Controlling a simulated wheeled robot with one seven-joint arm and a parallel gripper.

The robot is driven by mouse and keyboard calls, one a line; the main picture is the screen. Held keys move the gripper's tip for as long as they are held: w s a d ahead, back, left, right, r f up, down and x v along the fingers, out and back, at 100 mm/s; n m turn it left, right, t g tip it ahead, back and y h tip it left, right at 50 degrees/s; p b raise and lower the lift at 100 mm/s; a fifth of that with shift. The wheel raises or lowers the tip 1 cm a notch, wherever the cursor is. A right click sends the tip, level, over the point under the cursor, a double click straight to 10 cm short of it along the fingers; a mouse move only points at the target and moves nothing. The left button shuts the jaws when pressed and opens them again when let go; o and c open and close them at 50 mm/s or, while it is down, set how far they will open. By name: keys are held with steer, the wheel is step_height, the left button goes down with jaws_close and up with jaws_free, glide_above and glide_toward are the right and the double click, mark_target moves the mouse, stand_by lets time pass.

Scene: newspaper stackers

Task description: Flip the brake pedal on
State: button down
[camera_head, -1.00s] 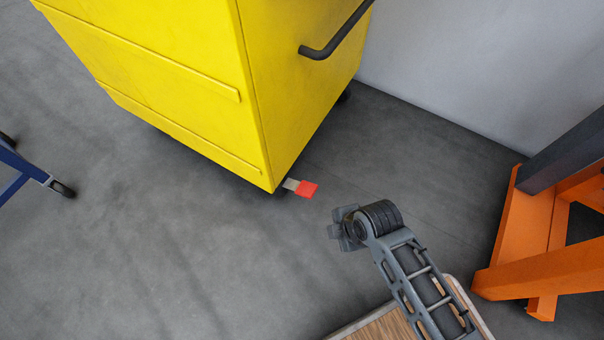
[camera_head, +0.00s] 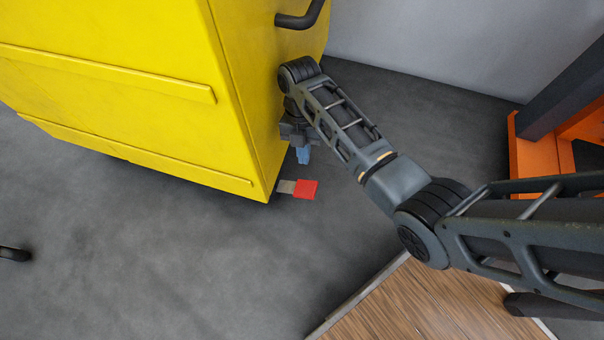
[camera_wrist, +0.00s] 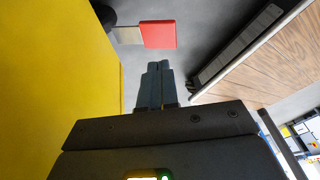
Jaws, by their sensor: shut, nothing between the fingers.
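The brake pedal is a red plate (camera_head: 306,189) on a short grey bar, sticking out from under the lower corner of the yellow cart (camera_head: 110,105). It also shows at the top of the wrist view as the red plate (camera_wrist: 158,34). My gripper (camera_head: 304,156) points down beside the cart's side, with its bluish fingers a little above and behind the pedal in the head view. In the wrist view the fingers (camera_wrist: 156,68) are together and empty, just short of the red plate. I cannot tell the exact height gap; they look apart from it.
A black handle (camera_head: 300,18) sticks out from the cart's side above my arm. An orange frame (camera_head: 528,155) with a dark post stands at the right, by a grey wall (camera_head: 430,45). The grey floor (camera_head: 190,260) in front of the pedal is clear.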

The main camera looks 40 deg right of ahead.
mark_target(306, 189)
steer(key=b+x, duration=0.5)
steer(key=x, duration=0.5)
steer(key=shift+a, duration=0.1)
